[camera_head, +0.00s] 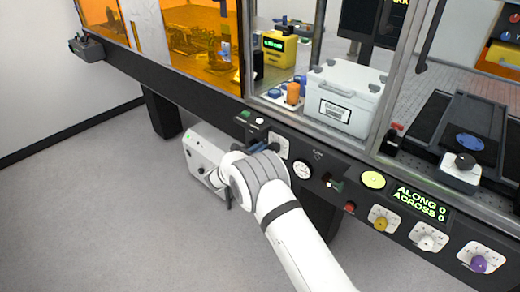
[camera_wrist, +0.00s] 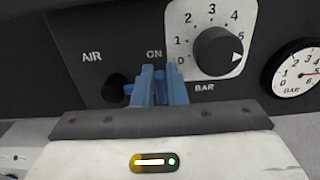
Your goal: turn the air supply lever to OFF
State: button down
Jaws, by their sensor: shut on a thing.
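The air supply lever (camera_wrist: 128,89) shows in the wrist view as a short blue piece at a dark round pivot on the black panel. It extends right from the pivot, and its outer end is hidden by my gripper. My gripper (camera_wrist: 156,82) has its blue fingers close together, shut on the lever below the ON mark. The AIR label (camera_wrist: 91,57) is left of the fingers; I see no OFF mark. In the head view my gripper (camera_head: 262,147) is at the front panel, and my wrist hides the lever.
A black pressure dial (camera_wrist: 220,50) is close right of the fingers. A round BAR gauge (camera_wrist: 298,73) is further right and also shows in the head view (camera_head: 302,170). A white box (camera_head: 207,160) is below the panel, beside my wrist. Open floor lies at left.

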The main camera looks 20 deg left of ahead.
jog(key=shift+d, duration=0.15)
jog(key=shift+f+b, duration=0.15)
jog(key=shift+b, duration=0.15)
jog(key=a+f+m+b, duration=0.2)
jog(key=m+b, duration=0.7)
jog(key=b, duration=0.6)
jog(key=w+a+f+m+b, duration=0.1)
jog(key=f+m+b, duration=0.4)
jog(key=m+b, duration=0.4)
jog(key=shift+w+a+f+b, duration=0.15)
jog(key=shift+w+a+b, duration=0.15)
jog(key=shift+b, duration=3.05)
jog(key=c, duration=1.5)
grip_release()
jog(key=shift+a, duration=0.1)
